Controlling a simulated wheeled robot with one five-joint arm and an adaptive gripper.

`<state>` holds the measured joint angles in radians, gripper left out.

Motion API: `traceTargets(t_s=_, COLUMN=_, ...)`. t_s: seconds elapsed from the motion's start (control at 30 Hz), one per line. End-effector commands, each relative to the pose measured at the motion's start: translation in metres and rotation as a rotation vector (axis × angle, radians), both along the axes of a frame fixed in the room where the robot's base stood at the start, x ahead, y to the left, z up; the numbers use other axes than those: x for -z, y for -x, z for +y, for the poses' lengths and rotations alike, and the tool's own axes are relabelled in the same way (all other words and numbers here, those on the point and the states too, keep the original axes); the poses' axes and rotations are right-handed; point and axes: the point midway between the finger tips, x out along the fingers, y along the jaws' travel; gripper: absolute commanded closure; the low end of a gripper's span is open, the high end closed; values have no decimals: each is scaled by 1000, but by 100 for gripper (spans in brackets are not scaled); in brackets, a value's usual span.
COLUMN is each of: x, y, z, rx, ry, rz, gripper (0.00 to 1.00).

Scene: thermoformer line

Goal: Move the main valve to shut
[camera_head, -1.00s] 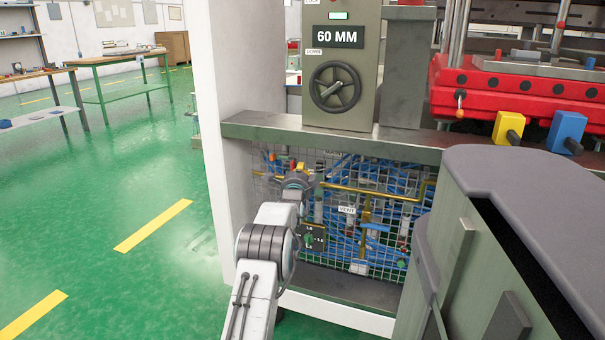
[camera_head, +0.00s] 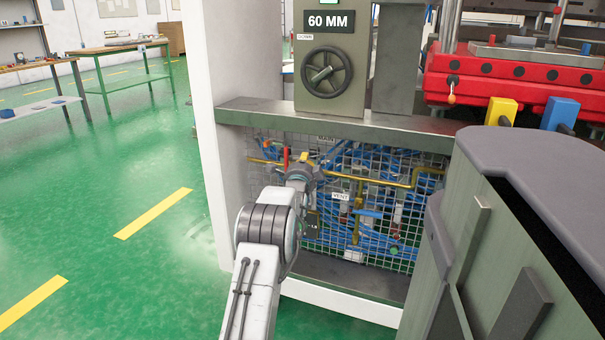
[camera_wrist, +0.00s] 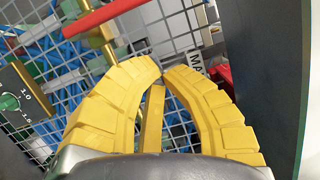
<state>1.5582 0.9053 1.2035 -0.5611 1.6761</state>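The MAIN label (camera_head: 326,137) is high on the wire-mesh valve panel; part of it shows in the wrist view (camera_wrist: 195,67) beyond my fingers. An upright red lever (camera_head: 285,155) stands left of my gripper (camera_head: 302,162). In the wrist view a red lever (camera_wrist: 100,17) crosses a brass fitting (camera_wrist: 96,35) at the upper left, apart from my fingers. My yellow fingers (camera_wrist: 162,74) bow inward and their tips almost meet. A yellow bar (camera_wrist: 152,118) shows between them; I cannot tell whether they touch it. I cannot tell which handle belongs to the main valve.
A yellow pipe (camera_head: 390,181), blue hoses and a VENT label (camera_head: 340,196) fill the panel. A grey ledge (camera_head: 270,117) juts above it. A white side wall (camera_head: 207,90) bounds it left; a grey cabinet (camera_head: 500,240) stands right. Green floor (camera_head: 120,180) is clear at left.

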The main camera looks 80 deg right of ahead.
Motion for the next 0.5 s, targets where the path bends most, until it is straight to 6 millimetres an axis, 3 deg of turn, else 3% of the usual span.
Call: traceTargets(t_s=0.5, x=-1, y=1, z=53, rx=0, ry=-1, rz=0, gripper=100)
